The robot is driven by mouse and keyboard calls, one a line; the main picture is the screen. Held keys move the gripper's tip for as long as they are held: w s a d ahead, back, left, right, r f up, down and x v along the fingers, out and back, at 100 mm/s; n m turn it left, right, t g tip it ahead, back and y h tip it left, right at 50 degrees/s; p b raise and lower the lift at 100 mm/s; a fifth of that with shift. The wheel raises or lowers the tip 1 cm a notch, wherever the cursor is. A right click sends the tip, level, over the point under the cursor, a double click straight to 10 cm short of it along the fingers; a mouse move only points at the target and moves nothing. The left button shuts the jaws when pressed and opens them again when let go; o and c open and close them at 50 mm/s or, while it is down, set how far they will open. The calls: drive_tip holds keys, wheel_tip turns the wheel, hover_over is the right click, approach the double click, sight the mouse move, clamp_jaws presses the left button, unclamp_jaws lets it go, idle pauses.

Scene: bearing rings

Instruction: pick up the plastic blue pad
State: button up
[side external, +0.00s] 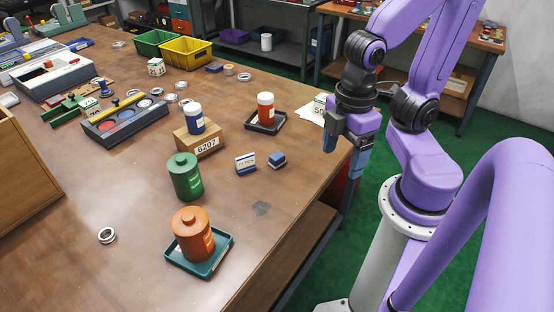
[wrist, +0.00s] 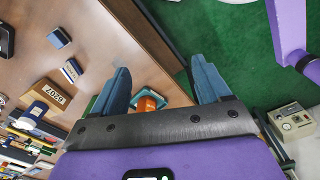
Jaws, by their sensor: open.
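A small blue pad (side external: 277,160) with a pale band lies on the brown table, right of a white-and-blue box (side external: 245,163). In the wrist view the pad (wrist: 59,38) shows at the upper left, near the same box (wrist: 71,71).
A wooden block marked 6207 (side external: 199,144) bears a white-capped bottle. A green jar (side external: 185,177) and an orange jar (side external: 193,236) on a teal tray (side external: 226,244) stand nearer. A red bottle (side external: 265,107) stands on a black tray. The table right of the pad is clear.

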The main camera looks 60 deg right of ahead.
drive_tip(key=shift+w, duration=0.1)
drive_tip(key=n, duration=0.3)
hover_over(277, 155)
wheel_tip(277, 155, down, 7)
wheel_tip(277, 155, down, 17)
drive_tip(key=shift+r, duration=0.1)
drive_tip(key=c, duration=1.1)
